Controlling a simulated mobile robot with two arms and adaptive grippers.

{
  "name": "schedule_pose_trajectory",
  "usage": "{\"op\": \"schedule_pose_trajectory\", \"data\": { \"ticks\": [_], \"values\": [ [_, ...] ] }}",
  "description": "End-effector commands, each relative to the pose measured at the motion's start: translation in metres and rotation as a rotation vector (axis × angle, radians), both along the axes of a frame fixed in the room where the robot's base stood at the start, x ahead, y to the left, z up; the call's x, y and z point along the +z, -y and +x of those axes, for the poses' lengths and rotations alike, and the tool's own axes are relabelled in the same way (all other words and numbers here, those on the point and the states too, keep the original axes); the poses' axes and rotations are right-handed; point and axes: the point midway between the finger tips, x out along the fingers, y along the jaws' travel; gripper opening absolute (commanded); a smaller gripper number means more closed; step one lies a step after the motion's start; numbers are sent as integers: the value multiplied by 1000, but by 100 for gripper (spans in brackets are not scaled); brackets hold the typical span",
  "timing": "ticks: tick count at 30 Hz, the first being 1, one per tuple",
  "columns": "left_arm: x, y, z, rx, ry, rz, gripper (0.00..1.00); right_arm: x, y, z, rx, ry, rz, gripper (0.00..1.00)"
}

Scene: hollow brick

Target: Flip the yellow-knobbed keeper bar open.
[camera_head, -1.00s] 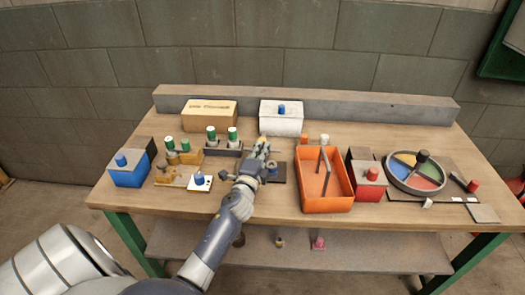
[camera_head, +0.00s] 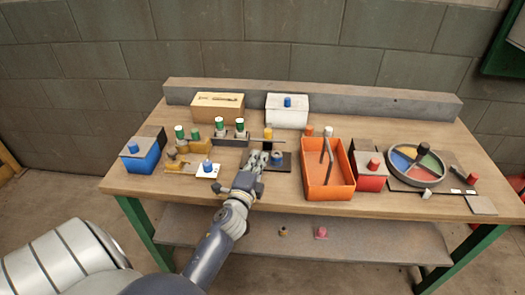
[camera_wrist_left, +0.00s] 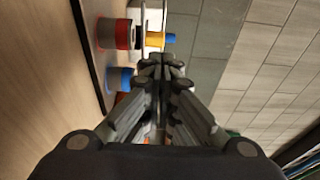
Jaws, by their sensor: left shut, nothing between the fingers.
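The yellow knob (camera_head: 267,133) stands upright just beyond my left gripper in the head view. The keeper bar under it is mostly hidden by the gripper, so I cannot tell its angle. A dark plate with a blue knob (camera_head: 277,156) lies right beside the fingers. My left gripper (camera_head: 261,154) is shut and empty, on the near side of the yellow knob and apparently apart from it. In the left wrist view the closed fingertips (camera_wrist_left: 163,63) are just below a yellow piece (camera_wrist_left: 154,39), with a blue cylinder (camera_wrist_left: 118,78) to their left. My right gripper is not in view.
An orange tray (camera_head: 340,193) stands close to the right. Green-topped pegs (camera_head: 218,124) and a white plate with a blue knob (camera_head: 207,168) stand to the left. A white box (camera_head: 288,116) and a wooden box (camera_head: 218,106) are behind. The front strip of bench is clear.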

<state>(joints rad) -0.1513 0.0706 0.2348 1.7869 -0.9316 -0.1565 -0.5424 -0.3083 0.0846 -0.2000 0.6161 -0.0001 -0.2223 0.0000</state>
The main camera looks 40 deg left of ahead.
Motion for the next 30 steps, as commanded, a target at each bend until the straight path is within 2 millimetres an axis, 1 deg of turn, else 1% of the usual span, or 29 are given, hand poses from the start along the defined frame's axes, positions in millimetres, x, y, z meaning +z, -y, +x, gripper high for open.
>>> {"op": "schedule_pose_trajectory", "data": {
  "ticks": [1, 3, 6, 9, 21, 30],
  "values": [
    [-1, 3, -10, 1, -3, -1, 0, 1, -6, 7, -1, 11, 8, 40],
    [-1, 7, -19, 1, -2, -2, 0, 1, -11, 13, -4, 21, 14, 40],
    [-1, 10, -29, 1, -1, -1, 0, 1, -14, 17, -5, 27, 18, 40],
    [0, 12, -34, 1, 0, -1, 0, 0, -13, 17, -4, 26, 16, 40],
    [0, 12, -35, 0, 0, 0, 0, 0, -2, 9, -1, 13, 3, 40],
    [0, 12, -35, 0, 0, 0, 0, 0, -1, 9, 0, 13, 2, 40]
  ]
}}
